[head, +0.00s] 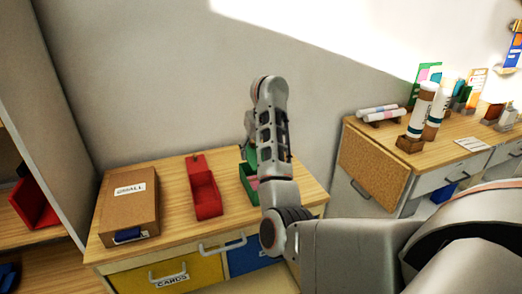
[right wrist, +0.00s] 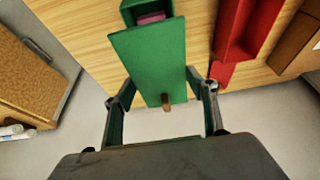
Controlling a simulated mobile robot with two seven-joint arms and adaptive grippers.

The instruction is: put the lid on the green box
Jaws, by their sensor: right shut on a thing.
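The open green box (head: 246,188) stands on the wooden table, partly hidden behind my right arm in the head view. In the right wrist view, its end (right wrist: 128,14) shows beyond the lid, with something pink inside. The flat green lid (right wrist: 150,60) has a small brown knob (right wrist: 165,103). My right gripper (right wrist: 160,84) is shut on the lid, with a finger at each side. The lid covers much of the box in that view; I cannot tell whether they touch. My left gripper is not in view.
A red open box (head: 205,192) with its lid raised stands left of the green box. A brown box labelled SMALL (head: 130,205) is farther left. A second table (head: 440,150) at right holds bottles and rolls. Bare wood lies between the boxes.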

